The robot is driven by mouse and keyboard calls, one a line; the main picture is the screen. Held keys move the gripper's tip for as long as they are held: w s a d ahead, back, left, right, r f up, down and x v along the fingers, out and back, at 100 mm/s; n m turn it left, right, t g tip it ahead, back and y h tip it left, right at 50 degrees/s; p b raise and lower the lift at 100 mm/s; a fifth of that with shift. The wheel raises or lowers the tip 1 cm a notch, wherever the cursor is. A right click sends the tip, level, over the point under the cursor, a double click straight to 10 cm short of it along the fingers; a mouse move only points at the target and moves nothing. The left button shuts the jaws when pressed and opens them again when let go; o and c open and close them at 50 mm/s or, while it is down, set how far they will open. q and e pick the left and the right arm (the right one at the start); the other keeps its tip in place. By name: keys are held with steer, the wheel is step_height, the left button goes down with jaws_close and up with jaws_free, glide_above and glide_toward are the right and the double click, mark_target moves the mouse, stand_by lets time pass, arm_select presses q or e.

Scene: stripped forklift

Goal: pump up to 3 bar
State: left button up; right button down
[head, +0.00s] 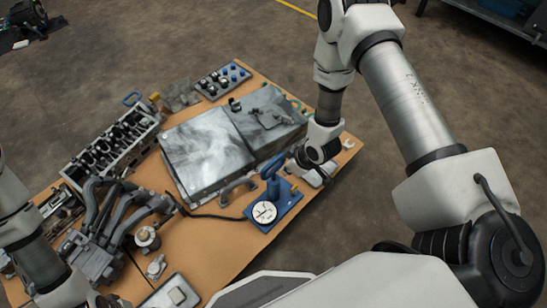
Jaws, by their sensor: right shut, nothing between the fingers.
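A blue hand pump with a white round gauge (264,212) on its base stands at the front right of the wooden table. The gauge has a dark needle, but its reading is too small to tell. The pump's blue handle (273,164) rises above the base, tilted. My right gripper (292,162) is shut and empty, close beside the handle on its right; I cannot tell whether they touch. My left arm comes in at the lower left; its gripper is not visible. A dark hose (212,216) runs left from the pump across the table.
A grey metal box (205,155) stands behind the pump. An engine head (112,145) and a manifold (105,215) fill the table's left. A panel of knobs (222,80) lies at the back. The wooden table (210,250) has bare room at its front.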

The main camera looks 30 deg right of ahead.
steer(key=shift+f, duration=0.1)
steer(key=v, duration=1.2)
stand_by(1.5)
